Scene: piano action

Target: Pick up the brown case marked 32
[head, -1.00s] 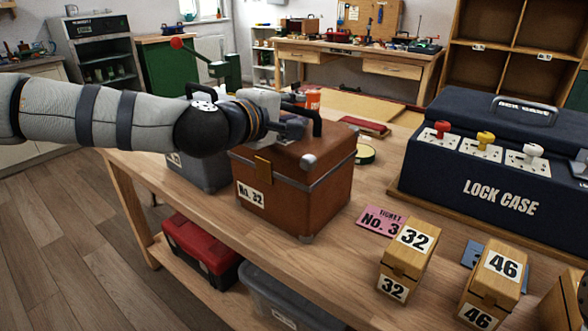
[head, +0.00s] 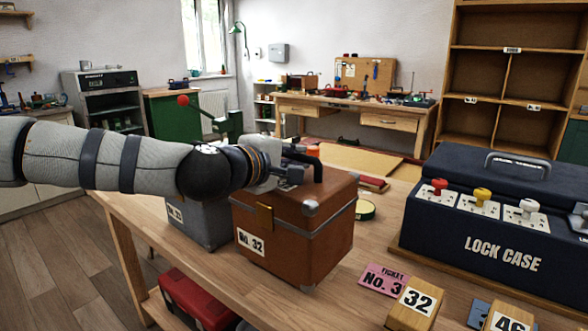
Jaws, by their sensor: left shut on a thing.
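The brown case marked No. 32 (head: 285,237) is near the middle of the head view, upright over the wooden workbench, with a brass latch and metal corners. My left gripper (head: 302,172) comes in from the left over its lid and is shut on its dark handle (head: 318,165). The fingers partly hide the lid and the handle. Whether the case's underside touches the bench is hard to tell. My right gripper is not in view.
A grey case (head: 200,225) stands close behind and left of the brown one. The navy lock case (head: 490,235) stands at right. A pink ticket (head: 384,279) and wooden blocks marked 32 (head: 414,303) and 46 (head: 508,318) lie in front. A red toolbox (head: 195,302) sits below.

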